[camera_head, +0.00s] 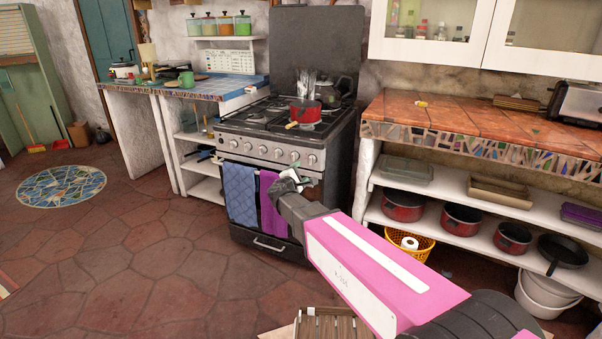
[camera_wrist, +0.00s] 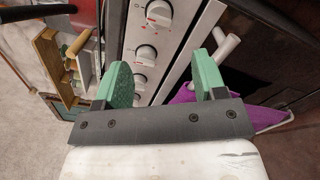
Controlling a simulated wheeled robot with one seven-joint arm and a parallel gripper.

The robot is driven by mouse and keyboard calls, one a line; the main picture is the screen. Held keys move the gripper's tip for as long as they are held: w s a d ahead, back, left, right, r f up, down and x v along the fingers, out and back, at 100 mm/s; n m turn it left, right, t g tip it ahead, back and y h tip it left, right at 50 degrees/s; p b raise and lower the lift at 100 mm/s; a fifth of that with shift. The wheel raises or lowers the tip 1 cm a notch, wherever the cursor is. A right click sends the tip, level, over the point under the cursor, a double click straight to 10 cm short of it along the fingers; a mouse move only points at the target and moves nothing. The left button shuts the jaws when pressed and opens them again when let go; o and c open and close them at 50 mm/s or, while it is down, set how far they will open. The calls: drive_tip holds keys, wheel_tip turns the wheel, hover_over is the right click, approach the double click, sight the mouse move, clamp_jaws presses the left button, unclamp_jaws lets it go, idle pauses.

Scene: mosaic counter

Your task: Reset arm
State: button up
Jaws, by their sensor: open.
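My gripper (camera_head: 296,172) is in front of the stove (camera_head: 285,130), at the height of its knob panel and oven handle. My pink arm reaches in from the lower right of the head view. In the wrist view my gripper (camera_wrist: 165,80) shows two green fingers spread apart with nothing between them. The white stove knobs (camera_wrist: 148,50) lie just beyond the fingers. The oven handle (camera_wrist: 226,48) is close to the right finger. A purple towel (camera_head: 272,205) hangs just below my gripper, and it also shows in the wrist view (camera_wrist: 242,112).
A red pot (camera_head: 306,112) stands on the stove. A blue towel (camera_head: 240,193) hangs on the oven door. A tiled counter (camera_head: 450,112) with pots on its lower shelf is on the right. A wooden crate (camera_head: 335,325) is on the floor in front.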

drive_tip(key=s+d+f+m+g+h, duration=0.1)
drive_tip(key=s+d+f+m+g, duration=0.25)
drive_tip(key=d, duration=0.35)
drive_tip(key=s+d+f+m+g, duration=0.3)
drive_tip(key=d+m, duration=0.1)
drive_tip(key=d, duration=0.4)
drive_tip(key=s+d+f+m+g+h, duration=0.1)
drive_tip(key=s+d+f+m+g, duration=0.25)
drive_tip(key=d, duration=0.35)
drive_tip(key=s+d+f+m+g+y, duration=0.2)
drive_tip(key=s+f+m+g+y, duration=0.1)
drive_tip(key=s, duration=0.4)
drive_tip(key=s+d+f+m+g+y, duration=0.3)
drive_tip(key=s+m+g+y, duration=0.1)
drive_tip(key=s, duration=0.3)
drive_tip(key=shift+f+m+y, duration=0.15)
drive_tip(key=shift+m+y, duration=0.45)
drive_tip(key=shift+m, duration=0.3)
